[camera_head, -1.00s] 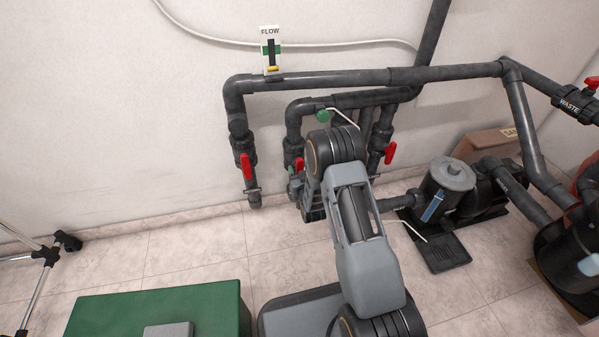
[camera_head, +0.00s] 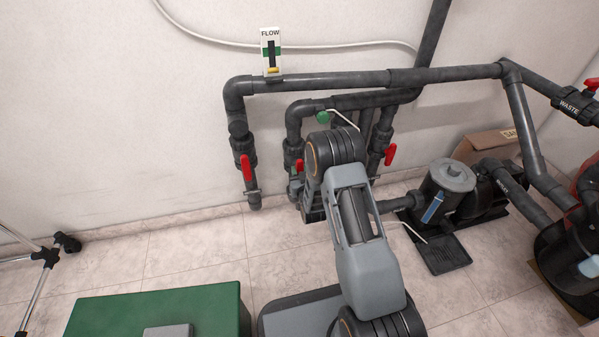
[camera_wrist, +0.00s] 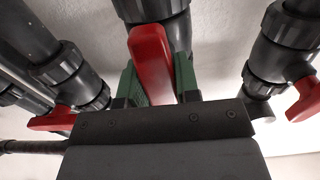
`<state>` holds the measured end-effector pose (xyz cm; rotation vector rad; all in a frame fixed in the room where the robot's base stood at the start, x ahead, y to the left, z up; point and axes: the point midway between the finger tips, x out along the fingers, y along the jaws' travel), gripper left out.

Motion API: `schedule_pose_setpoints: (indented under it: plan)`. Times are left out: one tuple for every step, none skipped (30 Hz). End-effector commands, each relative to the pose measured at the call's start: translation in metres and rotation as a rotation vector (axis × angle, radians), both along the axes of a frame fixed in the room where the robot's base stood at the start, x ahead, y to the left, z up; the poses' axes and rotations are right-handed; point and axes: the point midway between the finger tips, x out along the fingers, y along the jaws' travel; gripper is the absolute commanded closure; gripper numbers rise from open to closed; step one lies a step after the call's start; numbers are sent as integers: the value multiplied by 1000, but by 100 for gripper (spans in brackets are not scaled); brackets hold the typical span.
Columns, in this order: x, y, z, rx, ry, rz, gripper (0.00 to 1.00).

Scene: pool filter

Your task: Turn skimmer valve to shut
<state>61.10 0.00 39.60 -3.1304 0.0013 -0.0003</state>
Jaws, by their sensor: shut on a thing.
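Three valves with red handles sit on dark vertical pipes by the wall. In the wrist view, the green fingers of my gripper (camera_wrist: 157,80) are shut on the middle valve's red handle (camera_wrist: 151,50), one finger on each side. In the head view a small part of that red handle (camera_head: 299,165) shows beside my arm, which hides most of the valve and my gripper. The left valve's red handle (camera_head: 246,167) hangs down along its pipe. The right valve's red handle (camera_head: 390,154) also points downward. I cannot read a skimmer label on any valve.
A FLOW gauge (camera_head: 271,52) stands on the upper horizontal pipe (camera_head: 330,80). The pump (camera_head: 447,188) is right of my arm, and a WASTE valve (camera_head: 580,104) is at far right. A green box (camera_head: 200,305) is at lower left. Tiled floor (camera_head: 190,252) is clear between.

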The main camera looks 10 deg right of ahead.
Motion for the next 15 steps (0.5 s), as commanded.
schedule_pose_setpoints:
  plan:
    - [0, 0, 0, 11, 1, 0, 94]
    - [0, 0, 0, 20, 1, 0, 94]
    - [0, 0, 0, 36, 1, 0, 94]
    - [0, 0, 0, 49, 1, 0, 94]
    - [0, 0, 0, 65, 1, -1, 94]
    - [0, 0, 0, 89, 1, -1, 94]
    - [0, 0, 0, 110, 1, -1, 94]
    - [0, 1, 0, 132, 1, -1, 94]
    - [0, 1, 0, 164, 1, -1, 94]
    - [0, 1, 0, 189, 1, -1, 94]
    - [0, 1, 0, 216, 1, -1, 94]
    - [0, 1, 0, 253, 1, -1, 94]
    - [0, 1, 0, 282, 1, -1, 94]
    - [0, 1, 0, 310, 1, -1, 94]
    - [0, 2, 0, 349, 1, -1, 94]
